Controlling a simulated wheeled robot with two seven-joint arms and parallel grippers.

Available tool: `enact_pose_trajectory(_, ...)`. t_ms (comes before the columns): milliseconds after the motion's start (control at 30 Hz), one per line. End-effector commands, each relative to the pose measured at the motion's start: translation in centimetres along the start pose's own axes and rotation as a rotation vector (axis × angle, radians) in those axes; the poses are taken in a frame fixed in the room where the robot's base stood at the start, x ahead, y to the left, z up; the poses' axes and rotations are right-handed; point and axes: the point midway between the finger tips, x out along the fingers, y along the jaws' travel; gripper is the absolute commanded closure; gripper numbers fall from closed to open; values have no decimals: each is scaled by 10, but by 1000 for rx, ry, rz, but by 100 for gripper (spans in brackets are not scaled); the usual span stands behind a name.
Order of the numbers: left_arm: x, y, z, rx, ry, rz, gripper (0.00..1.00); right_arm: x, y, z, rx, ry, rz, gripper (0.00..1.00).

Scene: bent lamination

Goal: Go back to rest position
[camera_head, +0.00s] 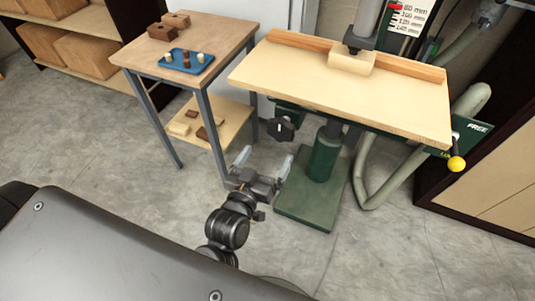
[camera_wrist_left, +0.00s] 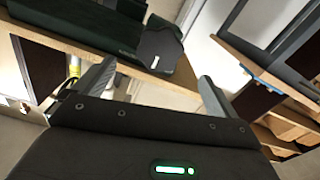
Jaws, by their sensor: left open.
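My left gripper (camera_head: 264,166) is in the lower middle of the head view, in front of the machine's green base and below the table tops. Its two fingers are spread apart with nothing between them. In the left wrist view the open fingers (camera_wrist_left: 155,85) point up toward dark parts and a wooden edge, with clear space between them. My right gripper is in neither view.
A drill-press-like machine with a wooden table (camera_head: 340,88) holds a pale block (camera_head: 352,60). Left of it, a side table (camera_head: 150,58) carries a blue tray (camera_head: 178,66) and brown blocks (camera_head: 168,28). A green base plate (camera_head: 312,205) stands on the floor. Open grey floor (camera_head: 90,150) lies left.

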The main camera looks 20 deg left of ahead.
Motion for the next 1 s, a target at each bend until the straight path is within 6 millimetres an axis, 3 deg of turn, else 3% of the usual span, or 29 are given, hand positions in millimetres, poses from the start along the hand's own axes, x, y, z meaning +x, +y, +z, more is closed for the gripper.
enact_pose_trajectory(433,0,1,0,-10,1,3,3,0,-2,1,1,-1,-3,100)
enact_pose_trajectory(533,3,4,24,-8,-45,13,3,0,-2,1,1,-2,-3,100)
enact_pose_trajectory(667,2,8,98,15,-186,33,3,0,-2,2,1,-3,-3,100)
enact_pose_trajectory(767,-10,6,176,46,-339,51,3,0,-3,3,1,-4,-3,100)
enact_pose_trajectory(867,-33,-5,254,82,-497,63,3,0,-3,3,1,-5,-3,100)
enact_pose_trajectory(1000,-83,-31,354,130,-719,71,3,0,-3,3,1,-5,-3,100)
